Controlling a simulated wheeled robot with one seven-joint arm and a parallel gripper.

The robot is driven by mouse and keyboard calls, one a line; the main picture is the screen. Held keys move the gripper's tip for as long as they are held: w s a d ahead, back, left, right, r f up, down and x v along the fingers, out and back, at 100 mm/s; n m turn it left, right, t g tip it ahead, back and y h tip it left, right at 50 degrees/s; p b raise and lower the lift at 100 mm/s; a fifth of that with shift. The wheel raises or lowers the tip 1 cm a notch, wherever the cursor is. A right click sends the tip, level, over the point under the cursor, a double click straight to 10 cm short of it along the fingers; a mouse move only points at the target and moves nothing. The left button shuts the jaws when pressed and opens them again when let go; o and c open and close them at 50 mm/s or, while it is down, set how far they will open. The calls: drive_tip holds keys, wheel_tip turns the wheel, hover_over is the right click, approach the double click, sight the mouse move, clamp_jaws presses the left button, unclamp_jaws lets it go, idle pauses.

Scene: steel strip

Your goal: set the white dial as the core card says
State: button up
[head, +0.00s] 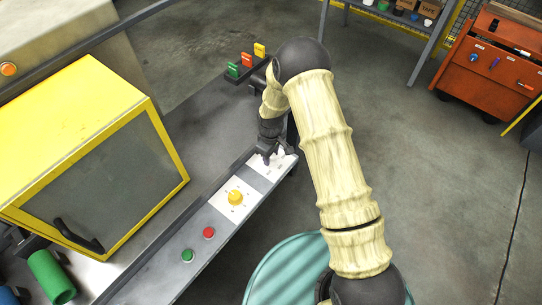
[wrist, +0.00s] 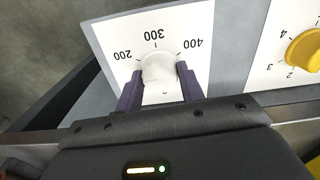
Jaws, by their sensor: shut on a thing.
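The white dial (wrist: 158,68) sits on a white plate (wrist: 110,35) with the marks 200, 300 and 400 around it in the wrist view. My gripper (wrist: 160,88) has one dark finger on each side of the dial and is shut on it. Which mark the dial points to cannot be told. In the head view my gripper (head: 268,156) is at the far end of the control strip and mostly hides the dial.
A yellow dial (head: 235,197) with numbers is beside the white one. Red (head: 209,233) and green (head: 187,256) buttons are nearer on the strip. A yellow-framed box (head: 75,115) stands left. A teal drum (head: 283,275) is below my arm.

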drive_tip(key=m, duration=0.4)
drive_tip(key=shift+m+b, duration=0.4)
drive_tip(key=m, duration=0.9)
drive_tip(key=shift+r, duration=0.1)
drive_tip(key=m, duration=0.4)
drive_tip(key=shift+m, duration=0.4)
drive_tip(key=shift+p, duration=0.3)
drive_tip(key=o, duration=1)
drive_tip(key=shift+c, duration=0.2)
wheel_tip(320, 180, up, 17)
drive_tip(key=shift+r+b, duration=0.15)
drive_tip(key=shift+b, duration=0.2)
